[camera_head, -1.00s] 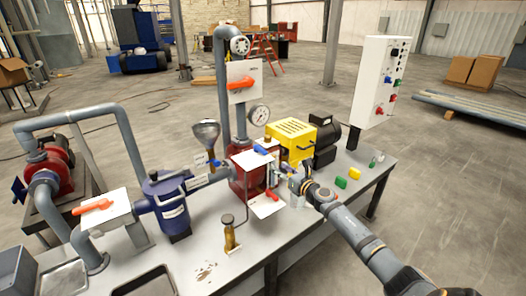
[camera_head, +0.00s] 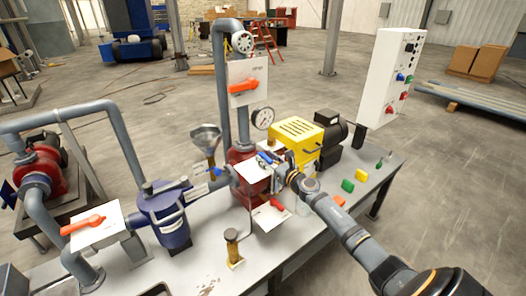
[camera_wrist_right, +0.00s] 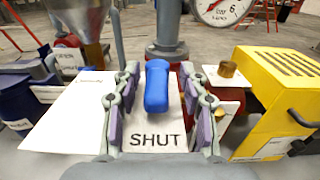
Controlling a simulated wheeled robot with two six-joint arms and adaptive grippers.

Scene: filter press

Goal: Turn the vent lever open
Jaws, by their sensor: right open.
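The lever with the blue handle (camera_wrist_right: 157,86) stands over a white plate (camera_wrist_right: 150,138) marked SHUT in the right wrist view. The near end of the handle points toward that word. In the head view the blue handle (camera_head: 265,158) shows small above the red pump body, partly crowded by my gripper. My right gripper (camera_wrist_right: 158,98) is open, with one finger on each side of the handle and a gap visible on both sides. In the head view my right gripper (camera_head: 273,168) reaches in from the right. My left gripper is not in view.
A gauge (camera_head: 262,118), a funnel (camera_head: 206,138) and a yellow motor guard (camera_head: 297,138) stand close around. Orange levers sit on an upright plate (camera_head: 243,86) and at the left (camera_head: 84,226). A red lever (camera_head: 278,206) is below my gripper. Green and yellow blocks lie at right.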

